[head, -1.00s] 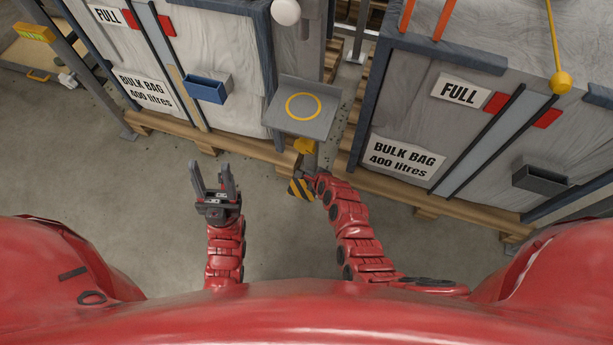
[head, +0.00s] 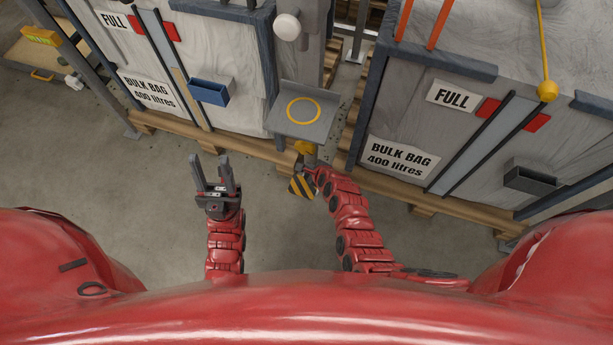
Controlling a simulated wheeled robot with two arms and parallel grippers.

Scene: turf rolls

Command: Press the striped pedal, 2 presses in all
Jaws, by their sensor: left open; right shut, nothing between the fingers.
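The striped pedal (head: 301,187), black and yellow, sits low at the foot of a post below a grey plate with a yellow ring (head: 303,110). My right gripper (head: 306,180) is shut and empty at the pedal's right side, partly over it. Its fingertips are small and partly hidden, so I cannot tell whether they touch the pedal. My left gripper (head: 210,172) is open and empty, held over the floor to the left of the pedal.
Bulk bag crates on pallets stand at the left (head: 165,55) and right (head: 470,110). A blue bin (head: 208,92) is on the left crate, a dark bin (head: 530,180) on the right one. A yellow knob (head: 547,91) hangs at the upper right. Floor in front is clear.

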